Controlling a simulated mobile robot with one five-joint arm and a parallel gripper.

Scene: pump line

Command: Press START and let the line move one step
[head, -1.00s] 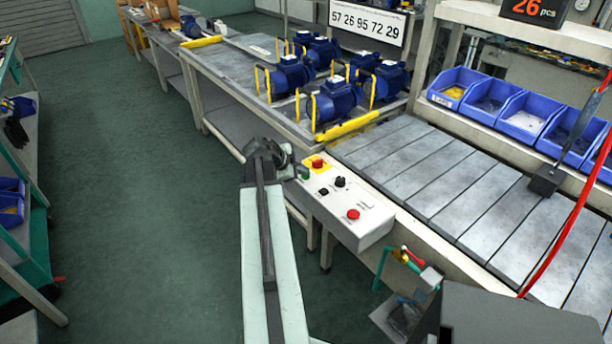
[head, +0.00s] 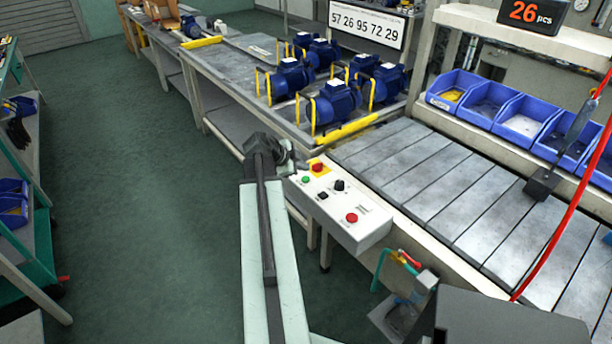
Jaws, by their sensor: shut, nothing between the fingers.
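Labels are too small to read; the green button is probably START. My gripper (head: 297,160) is shut and empty, just up and left of the green button, seemingly apart from it. Several blue pumps (head: 333,103) stand on the bench surface beyond the conveyor's end.
Blue bins (head: 524,117) line the conveyor's far side. A dark tool (head: 542,183) hangs over the slats beside a red hose (head: 570,215). A counter (head: 531,12) reads 26 pcs. Green floor (head: 140,190) is open on the left, beside a shelf rack (head: 40,230).

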